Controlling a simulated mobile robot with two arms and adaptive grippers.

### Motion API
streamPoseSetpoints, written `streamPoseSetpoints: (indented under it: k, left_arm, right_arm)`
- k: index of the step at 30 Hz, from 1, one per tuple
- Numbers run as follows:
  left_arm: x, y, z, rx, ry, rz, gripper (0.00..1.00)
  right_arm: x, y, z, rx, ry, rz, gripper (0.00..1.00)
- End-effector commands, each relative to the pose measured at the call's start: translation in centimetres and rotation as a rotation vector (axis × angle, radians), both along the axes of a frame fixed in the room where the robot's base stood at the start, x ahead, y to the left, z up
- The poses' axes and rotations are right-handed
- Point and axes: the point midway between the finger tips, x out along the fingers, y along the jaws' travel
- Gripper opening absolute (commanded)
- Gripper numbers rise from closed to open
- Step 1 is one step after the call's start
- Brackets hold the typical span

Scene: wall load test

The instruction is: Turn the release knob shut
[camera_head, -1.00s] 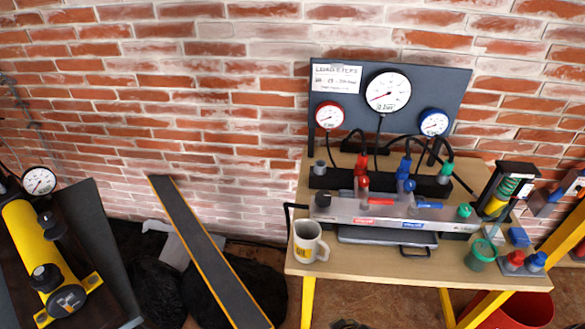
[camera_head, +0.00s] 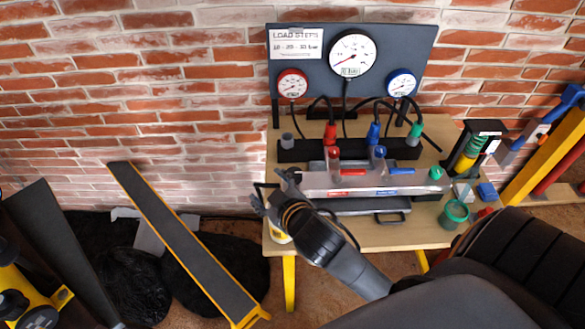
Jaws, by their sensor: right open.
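The grey steel manifold (camera_head: 385,185) lies on the wooden bench, with a red lever (camera_head: 352,172) and a blue lever (camera_head: 401,171) on it. A dark round knob (camera_head: 294,173) at its left end is partly covered by my right gripper; I cannot tell for sure that it is the release knob. A green knob (camera_head: 436,173) is at the manifold's right end. My right gripper (camera_head: 267,194) is open, its fingers by the manifold's left end. I cannot tell whether it touches anything. My left gripper is not in view.
The gauge panel (camera_head: 395,40) stands behind the manifold, with black hoses in front. A mug (camera_head: 279,236) is mostly hidden behind my right gripper. A green cup (camera_head: 453,214) stands at the bench's right. A yellow-edged ramp (camera_head: 180,235) leans at the left.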

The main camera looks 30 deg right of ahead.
Motion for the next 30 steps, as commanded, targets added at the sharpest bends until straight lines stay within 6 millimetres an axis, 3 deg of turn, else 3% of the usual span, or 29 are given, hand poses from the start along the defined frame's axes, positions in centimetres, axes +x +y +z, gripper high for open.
streamPoseSetpoints:
  k: [5,9,12,15,19,23,26,29,30]
  left_arm:
    - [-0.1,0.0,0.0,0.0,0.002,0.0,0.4]
    - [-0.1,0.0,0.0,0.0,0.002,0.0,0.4]
    - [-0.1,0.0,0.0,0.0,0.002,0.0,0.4]
    - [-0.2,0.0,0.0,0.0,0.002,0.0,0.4]
    - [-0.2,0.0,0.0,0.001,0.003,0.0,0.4]
    - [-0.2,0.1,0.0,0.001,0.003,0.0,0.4]
    - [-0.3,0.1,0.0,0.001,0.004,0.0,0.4]
    - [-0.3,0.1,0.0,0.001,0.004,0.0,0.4]
    - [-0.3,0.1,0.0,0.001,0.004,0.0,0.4]
  right_arm:
    - [4.9,2.1,7.0,-0.131,-0.312,0.127,0.65]
    - [7.5,6.6,14.7,-0.308,-0.655,0.332,0.65]
    - [7.4,11.1,18.9,-0.469,-0.893,0.539,0.65]
    - [6.2,15.5,20.5,-0.646,-1.079,0.782,0.65]
    - [4.3,19.4,18.8,-0.898,-1.216,1.14,0.65]
    - [3.6,19.5,13.9,-1.163,-1.198,1.531,0.65]
    - [4.1,16.3,9.6,-1.359,-1.056,1.836,0.65]
    - [5.3,10.3,6.3,-1.519,-0.792,2.113,0.65]
    - [5.8,7.4,5.5,-1.565,-0.659,2.206,0.65]
